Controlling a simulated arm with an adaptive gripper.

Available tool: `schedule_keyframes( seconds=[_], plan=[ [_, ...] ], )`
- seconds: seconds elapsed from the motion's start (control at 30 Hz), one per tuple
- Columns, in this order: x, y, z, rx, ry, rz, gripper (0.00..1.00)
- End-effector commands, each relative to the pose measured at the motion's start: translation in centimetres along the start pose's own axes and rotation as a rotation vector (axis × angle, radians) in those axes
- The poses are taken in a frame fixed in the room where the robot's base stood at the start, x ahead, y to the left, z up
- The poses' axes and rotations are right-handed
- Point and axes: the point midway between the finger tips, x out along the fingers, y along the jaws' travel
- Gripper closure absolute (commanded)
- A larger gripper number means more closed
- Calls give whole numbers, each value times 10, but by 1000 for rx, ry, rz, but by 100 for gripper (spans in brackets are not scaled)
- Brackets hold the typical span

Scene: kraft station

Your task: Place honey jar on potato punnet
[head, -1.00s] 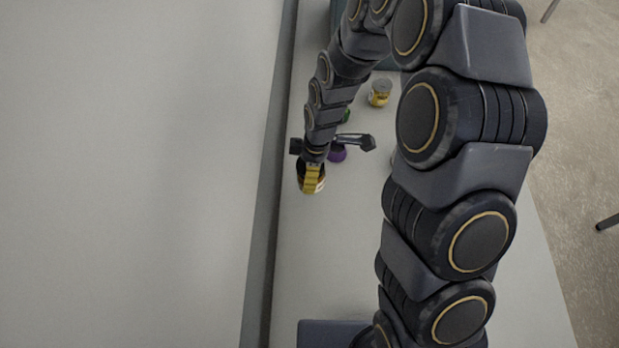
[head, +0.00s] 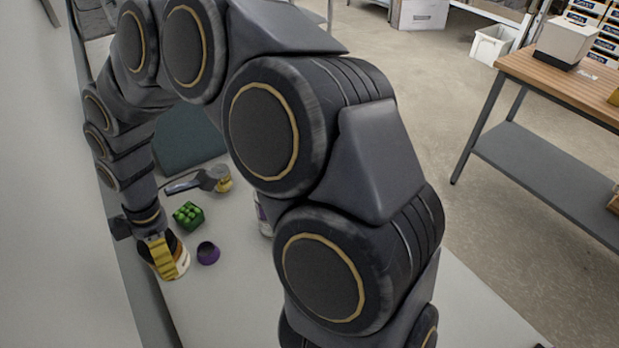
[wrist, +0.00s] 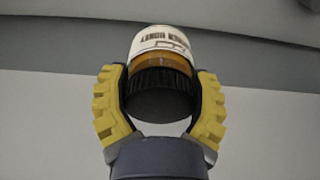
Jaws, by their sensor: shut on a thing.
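My gripper (head: 163,256) has yellow ridged fingers, shut around the honey jar (head: 182,262). In the wrist view, my gripper (wrist: 160,105) grips the honey jar (wrist: 160,42) at both sides. The jar has a white label with dark lettering, amber contents and a black lid facing the gripper. It is at the left edge of the worktop; I cannot tell its height. A green punnet (head: 188,215) with round green contents sits just behind and right of it. I cannot tell whether this is the potato punnet; no other punnet shows clearly.
A small purple item (head: 208,253) stands right of the jar. Behind are a grey item with a handle (head: 190,183), a gold-topped jar (head: 222,183) and a dark teal bin (head: 190,140). My arm partly hides a white container (head: 262,218). The front worktop (head: 225,310) looks clear.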

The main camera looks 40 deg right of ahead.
Motion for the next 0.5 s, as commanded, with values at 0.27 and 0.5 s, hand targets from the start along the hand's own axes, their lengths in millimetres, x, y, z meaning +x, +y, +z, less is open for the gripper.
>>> schedule_keyframes(
  seconds=[0.27,0.5],
  plan=[
    [-40,7,10,61,0,7,68],
    [-45,25,60,262,-3,32,68]
  ],
)
